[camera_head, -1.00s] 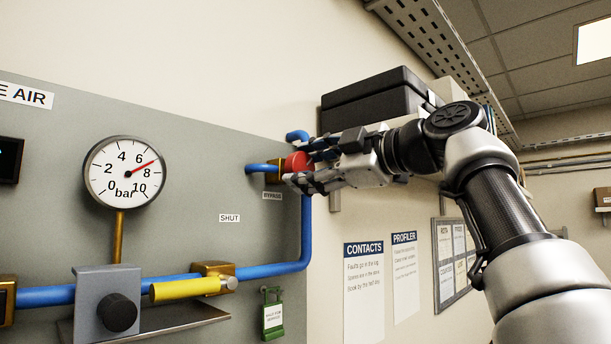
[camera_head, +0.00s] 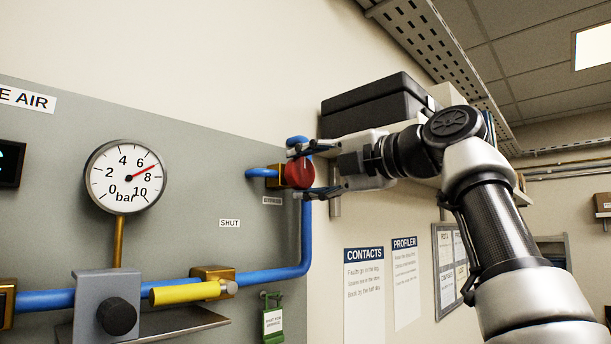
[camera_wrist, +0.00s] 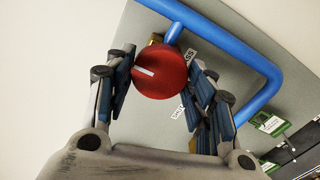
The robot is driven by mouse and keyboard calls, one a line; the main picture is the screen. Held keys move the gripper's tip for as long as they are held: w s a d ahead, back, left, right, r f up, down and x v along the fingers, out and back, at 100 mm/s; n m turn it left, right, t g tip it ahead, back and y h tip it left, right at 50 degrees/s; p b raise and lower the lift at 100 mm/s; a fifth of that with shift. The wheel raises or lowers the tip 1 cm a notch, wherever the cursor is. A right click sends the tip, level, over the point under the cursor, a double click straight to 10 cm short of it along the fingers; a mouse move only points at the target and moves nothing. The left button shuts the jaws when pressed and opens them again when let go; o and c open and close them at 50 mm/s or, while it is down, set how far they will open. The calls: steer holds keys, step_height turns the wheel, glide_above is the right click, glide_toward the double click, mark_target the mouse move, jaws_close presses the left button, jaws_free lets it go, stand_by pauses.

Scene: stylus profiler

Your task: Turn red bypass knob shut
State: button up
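The red bypass knob (camera_head: 299,173) is round, with a white line on its face, and sits on a brass valve body (camera_head: 273,177) at the board's right edge. In the wrist view the knob (camera_wrist: 160,74) lies between my fingers, its white line pointing left and slightly up. My gripper (camera_head: 318,171) is open, one finger above and one below the knob in the head view. In the wrist view the gripper (camera_wrist: 163,78) shows its left finger close to the knob's rim; I cannot tell whether it touches. A "SHUT" label (camera_head: 230,223) is left of and below the knob.
Blue pipe (camera_head: 306,235) runs down beside the knob and left to a yellow-handled valve (camera_head: 185,291). A green tag (camera_head: 272,318) hangs below. The gauge (camera_head: 126,176) reads about 7 bar. A black case (camera_head: 375,105) sits on a shelf just above my wrist.

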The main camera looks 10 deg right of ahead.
steer(key=o, duration=0.4)
steer(key=b+v, duration=0.2)
steer(key=v, duration=0.6)
stand_by(0.6)
